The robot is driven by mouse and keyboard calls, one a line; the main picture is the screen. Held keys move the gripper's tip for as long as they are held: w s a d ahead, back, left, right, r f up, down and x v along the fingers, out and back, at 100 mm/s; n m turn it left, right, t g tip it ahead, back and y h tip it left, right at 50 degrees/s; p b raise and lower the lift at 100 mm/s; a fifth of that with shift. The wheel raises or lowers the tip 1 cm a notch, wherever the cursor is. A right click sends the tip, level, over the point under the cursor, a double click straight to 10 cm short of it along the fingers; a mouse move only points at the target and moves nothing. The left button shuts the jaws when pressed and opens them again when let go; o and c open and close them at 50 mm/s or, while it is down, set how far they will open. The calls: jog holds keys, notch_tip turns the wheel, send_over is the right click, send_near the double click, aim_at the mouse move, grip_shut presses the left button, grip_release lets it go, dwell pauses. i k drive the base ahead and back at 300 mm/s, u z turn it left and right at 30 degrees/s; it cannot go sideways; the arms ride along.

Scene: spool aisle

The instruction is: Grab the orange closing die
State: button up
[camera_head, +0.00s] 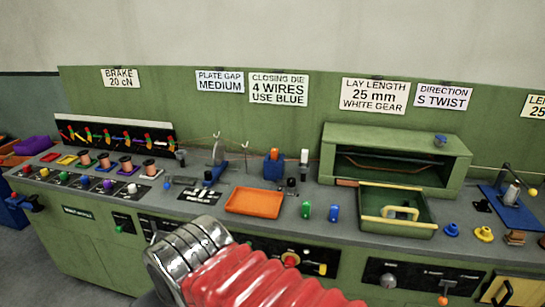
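A small orange piece (273,153), which looks like the orange closing die, stands upright in a blue holder (273,171) at the middle back of the bench. A green piece (306,210) and a blue piece (334,214) of similar size stand on the bench front, right of an orange tray (241,209). My arm, with red bellows and a ribbed metal part, reaches in from the bottom edge, in front of the bench. No gripper fingers show, so I cannot see whether they hold anything.
A white-topped post (304,158) stands right of the blue holder. A blue wheel device (217,160) stands to its left. A green hood (399,143) and open green drawer (396,227) lie to the right. Signs hang on the back panel (230,115). The orange tray looks empty.

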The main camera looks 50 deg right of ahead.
aim_at(274, 152)
jog(key=i, duration=0.95)
